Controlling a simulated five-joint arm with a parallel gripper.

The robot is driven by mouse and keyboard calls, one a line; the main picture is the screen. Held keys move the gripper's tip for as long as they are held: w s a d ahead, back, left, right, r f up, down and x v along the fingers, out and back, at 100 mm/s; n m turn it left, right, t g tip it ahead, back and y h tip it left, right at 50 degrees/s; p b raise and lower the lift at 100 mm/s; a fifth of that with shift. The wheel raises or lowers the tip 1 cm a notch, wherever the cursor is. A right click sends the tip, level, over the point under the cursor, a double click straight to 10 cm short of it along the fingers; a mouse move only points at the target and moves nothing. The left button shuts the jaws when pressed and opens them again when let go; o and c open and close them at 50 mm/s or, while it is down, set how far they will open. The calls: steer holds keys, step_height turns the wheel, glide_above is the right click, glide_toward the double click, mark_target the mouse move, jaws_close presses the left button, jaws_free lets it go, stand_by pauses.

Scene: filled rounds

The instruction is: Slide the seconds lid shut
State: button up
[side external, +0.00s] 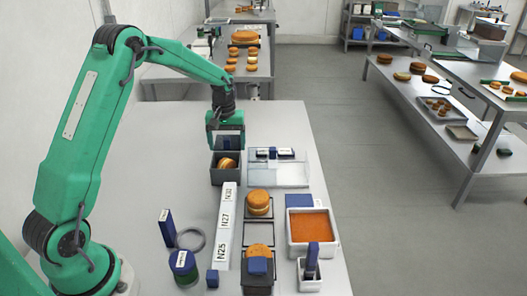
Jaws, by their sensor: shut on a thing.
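A dark open box (224,178) stands on the steel table with orange-brown rounds (227,163) inside; I take it for the seconds box. My green gripper (226,142) points down at its far end and is shut on a blue piece (232,142), which looks like the lid's handle. The lid's plate is mostly hidden behind the gripper and the box's rim. The near part of the box is uncovered, so the rounds show. No label on the box can be read.
Right of the box is a clear-topped tray (292,176) with blue blocks. Nearer are a white label strip (226,225), racks with rounds (258,202), an orange-filled tray (312,226) and a green-and-blue pot (184,266). The table left of the box is clear.

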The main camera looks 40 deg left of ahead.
steer(key=shift+s+d+f, duration=0.1)
steer(key=shift+s+d, duration=3.15)
steer(key=shift+d, duration=0.1)
steer(key=shift+s+d, duration=0.8)
steer(key=shift+s, duration=0.05)
steer(key=shift+s+d, duration=0.25)
steer(key=c, duration=1.5)
steer(key=shift+s+d, duration=0.1)
steer(key=shift+s, duration=0.05)
jaws_close()
steer(key=shift+s+d, duration=1.7)
steer(key=shift+s+d, duration=0.1)
steer(key=shift+d, duration=0.05)
steer(key=shift+s+d, duration=3)
steer(key=shift+s, duration=0.1)
